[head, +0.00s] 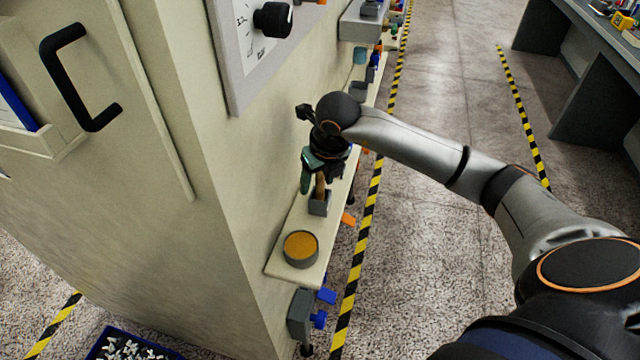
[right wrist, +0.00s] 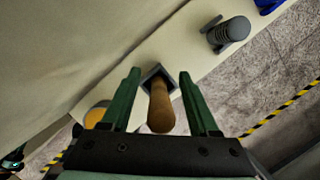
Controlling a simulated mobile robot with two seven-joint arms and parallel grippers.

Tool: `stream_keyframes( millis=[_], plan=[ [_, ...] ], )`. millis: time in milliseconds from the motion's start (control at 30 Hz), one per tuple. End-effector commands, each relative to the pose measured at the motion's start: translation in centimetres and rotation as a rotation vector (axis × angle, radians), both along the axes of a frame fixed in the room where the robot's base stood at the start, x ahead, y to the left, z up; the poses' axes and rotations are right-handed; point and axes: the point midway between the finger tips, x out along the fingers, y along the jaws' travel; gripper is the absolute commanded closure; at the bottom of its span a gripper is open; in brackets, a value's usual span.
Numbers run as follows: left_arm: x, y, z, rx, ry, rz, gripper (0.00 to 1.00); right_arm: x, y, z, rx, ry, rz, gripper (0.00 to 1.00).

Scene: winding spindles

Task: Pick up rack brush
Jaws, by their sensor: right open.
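The rack brush shows as a brown wooden handle (head: 320,186) standing in a small square grey holder (head: 319,205) on the narrow shelf. In the right wrist view the handle (right wrist: 161,108) points toward the camera, with its far end inside the dark holder (right wrist: 151,72). The brush's lower end is hidden in the holder. My right gripper (head: 316,182) is above the holder, its green fingers open on either side of the handle. In the right wrist view there is a gap between the handle and each finger. My left gripper is not in view.
The cream shelf (head: 284,262) runs along a machine wall (head: 190,230). A round tin with orange contents (head: 300,248) stands near its front end. A grey ribbed cylinder (right wrist: 229,34) stands further along. Blue and orange levers stick out below the shelf. The aisle floor at right is clear.

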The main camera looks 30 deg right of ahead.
Motion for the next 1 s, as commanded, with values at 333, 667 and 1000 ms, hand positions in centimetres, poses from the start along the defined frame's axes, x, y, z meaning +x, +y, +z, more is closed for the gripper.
stream_keyframes(
  millis=[333, 667, 1000],
  plan=[
    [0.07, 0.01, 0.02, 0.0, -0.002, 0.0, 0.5, 0.0, 0.0, 0.0, 0.0, 0.0, 0.0, 0.58],
    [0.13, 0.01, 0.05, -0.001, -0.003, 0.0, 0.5, 0.0, -0.01, 0.02, 0.0, 0.0, 0.0, 0.95],
    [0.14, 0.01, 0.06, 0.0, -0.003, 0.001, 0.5, 0.01, -0.02, 0.04, 0.0, -0.001, 0.0, 1.0]
  ],
)
